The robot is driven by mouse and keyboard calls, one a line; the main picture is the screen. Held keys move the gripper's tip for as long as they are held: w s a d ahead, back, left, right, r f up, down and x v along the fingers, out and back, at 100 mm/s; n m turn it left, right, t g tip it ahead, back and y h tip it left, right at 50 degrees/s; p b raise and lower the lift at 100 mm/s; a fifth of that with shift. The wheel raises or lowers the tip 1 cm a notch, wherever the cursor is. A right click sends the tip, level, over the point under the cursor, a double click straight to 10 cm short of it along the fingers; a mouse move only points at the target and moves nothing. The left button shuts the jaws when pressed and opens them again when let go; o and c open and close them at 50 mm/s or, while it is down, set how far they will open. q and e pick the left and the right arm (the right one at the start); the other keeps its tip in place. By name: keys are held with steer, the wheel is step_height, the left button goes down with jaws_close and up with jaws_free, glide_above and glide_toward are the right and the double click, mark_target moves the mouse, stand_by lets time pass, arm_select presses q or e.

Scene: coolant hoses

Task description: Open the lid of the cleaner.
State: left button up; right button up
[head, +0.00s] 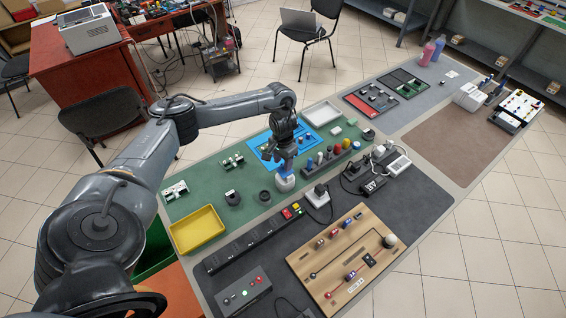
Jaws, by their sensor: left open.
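My left gripper (286,166) points straight down over the green mat, with its jaws open. Right beneath it is a small pale container with a bluish upper part (285,183), which may be the cleaner. The fingertips are at or just above its top and partly hide it. I cannot tell whether they touch it or how its lid stands. My right gripper is not in view.
A rack of coloured-topped bottles (334,158) stands close to the right of the gripper. A blue tray (268,153) lies behind it. A yellow bin (197,229), a black power strip (247,243) and a wooden board (322,251) are nearer. Cables lie on the dark mat.

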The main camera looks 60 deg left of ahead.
arm_select(q)
steer(key=shift+f, duration=0.1)
steer(key=shift+c, duration=0.4)
jaws_close()
